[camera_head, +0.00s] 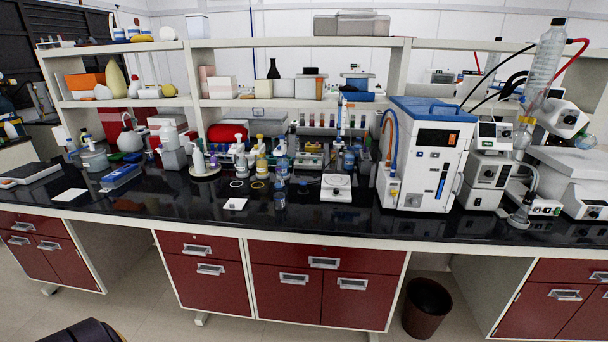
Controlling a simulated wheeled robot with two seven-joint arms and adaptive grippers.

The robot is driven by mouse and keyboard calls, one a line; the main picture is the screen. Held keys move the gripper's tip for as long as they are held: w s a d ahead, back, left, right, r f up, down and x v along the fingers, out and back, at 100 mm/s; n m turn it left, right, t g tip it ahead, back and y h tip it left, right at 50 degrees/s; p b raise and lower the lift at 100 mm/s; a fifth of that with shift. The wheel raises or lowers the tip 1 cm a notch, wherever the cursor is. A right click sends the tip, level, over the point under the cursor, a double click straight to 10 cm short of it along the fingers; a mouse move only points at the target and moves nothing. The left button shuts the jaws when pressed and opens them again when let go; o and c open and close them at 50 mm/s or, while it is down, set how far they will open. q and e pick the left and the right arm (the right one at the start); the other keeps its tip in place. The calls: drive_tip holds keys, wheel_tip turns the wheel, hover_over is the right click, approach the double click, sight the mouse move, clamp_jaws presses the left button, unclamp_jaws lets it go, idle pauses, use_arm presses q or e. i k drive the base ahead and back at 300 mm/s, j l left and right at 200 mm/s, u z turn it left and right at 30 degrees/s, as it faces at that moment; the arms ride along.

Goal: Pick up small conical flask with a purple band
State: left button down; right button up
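I cannot make out a small conical flask with a purple band for certain. A tiny purple spot (158,153) shows among the glassware at the left of the black bench top (330,222), but its shape is too small to tell. A small bluish vessel (280,199) stands near the bench's front edge; I see no clear purple band on it. Neither of my grippers is in view.
Bottles with pump tops, such as a white one (197,160), crowd the bench's left and middle. A white balance (336,187) and a blue-white machine (424,160) stand right of them. The bench's front strip is mostly clear. A brown bin (427,305) stands below.

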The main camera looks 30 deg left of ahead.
sight(279, 184)
drive_tip(key=u, duration=1.3)
drive_tip(key=i+l+u, duration=0.1)
drive_tip(key=i+l, duration=0.7)
drive_tip(key=l, duration=0.2)
drive_tip(key=i+l+u, duration=0.15)
drive_tip(key=i+l, duration=0.25)
drive_tip(key=l, duration=0.1)
